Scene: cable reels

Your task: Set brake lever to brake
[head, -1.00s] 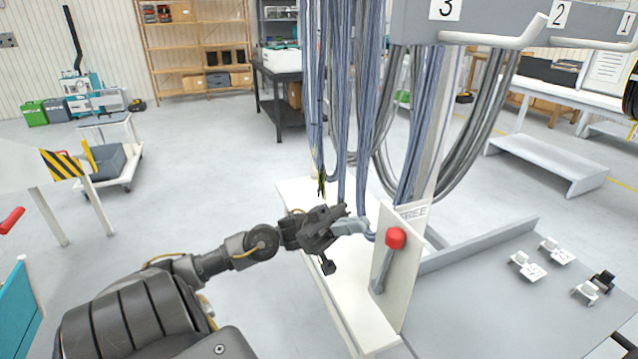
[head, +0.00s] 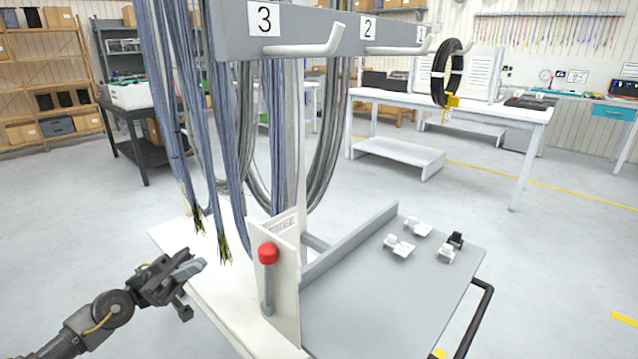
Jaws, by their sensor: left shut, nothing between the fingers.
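The brake lever (head: 267,280) has a red knob (head: 268,253) on a grey rod and is mounted on an upright white plate (head: 288,265). The knob is at the top, near the label FREE (head: 283,224) on the plate's upper edge; part of the label is hard to read. My left gripper (head: 190,270) is shut and empty, to the left of the lever and apart from it, over the white base board (head: 220,318). My right gripper is not in view.
Bundles of blue-grey cable (head: 190,110) hang from the numbered grey beam (head: 290,28), their ends just behind my left gripper. Small white clips (head: 399,246) lie on the grey cart deck (head: 385,300). A white table (head: 450,108) stands behind.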

